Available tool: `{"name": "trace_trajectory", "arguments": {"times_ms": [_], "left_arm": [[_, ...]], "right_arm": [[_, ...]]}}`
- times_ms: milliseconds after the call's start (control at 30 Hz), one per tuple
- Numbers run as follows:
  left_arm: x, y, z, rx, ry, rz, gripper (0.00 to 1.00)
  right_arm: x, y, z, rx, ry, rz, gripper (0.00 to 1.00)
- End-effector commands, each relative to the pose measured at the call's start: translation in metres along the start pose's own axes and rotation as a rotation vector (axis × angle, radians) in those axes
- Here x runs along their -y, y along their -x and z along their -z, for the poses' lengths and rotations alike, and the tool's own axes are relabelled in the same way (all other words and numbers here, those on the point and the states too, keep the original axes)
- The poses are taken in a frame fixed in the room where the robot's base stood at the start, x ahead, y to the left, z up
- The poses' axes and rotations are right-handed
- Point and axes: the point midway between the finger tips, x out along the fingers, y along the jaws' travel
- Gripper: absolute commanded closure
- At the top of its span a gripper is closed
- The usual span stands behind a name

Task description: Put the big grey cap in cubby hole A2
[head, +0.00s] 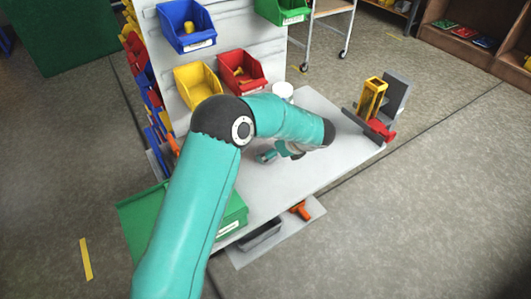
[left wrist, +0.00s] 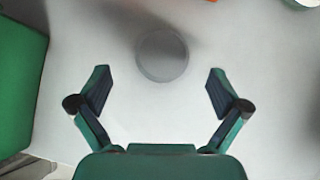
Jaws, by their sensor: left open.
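A round grey cap (left wrist: 162,55) lies on the pale table top in the left wrist view, just beyond and between my open fingertips. My left gripper (left wrist: 158,88) is open and empty, with nothing between its fingers. In the head view my left gripper (head: 276,153) hangs low over the table, partly covered by my arm; the cap cannot be made out there. My right gripper is not in view. No cubby hole marked A2 can be read in either view.
The white table (head: 313,170) carries a white round container (head: 283,91) at the back and a yellow holder with grey plates (head: 371,97) at right. A panel with coloured bins (head: 198,84) stands behind. A green bin (left wrist: 20,80) is left of the gripper. A wooden shelf (head: 468,48) stands far right.

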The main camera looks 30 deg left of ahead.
Motion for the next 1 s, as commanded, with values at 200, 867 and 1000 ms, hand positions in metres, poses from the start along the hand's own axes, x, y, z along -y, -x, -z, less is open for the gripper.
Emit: {"name": "trace_trajectory", "arguments": {"times_ms": [200,867,1000], "left_arm": [[0.001,-0.013,-0.001,0.0,0.001,-0.003,0.0],[0.003,-0.053,-0.001,0.001,0.002,0.001,0.2],[0.003,-0.053,-0.001,0.001,0.001,0.001,0.44]], "right_arm": [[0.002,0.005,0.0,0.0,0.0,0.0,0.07],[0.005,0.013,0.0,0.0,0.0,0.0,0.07],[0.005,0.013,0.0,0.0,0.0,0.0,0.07]]}}
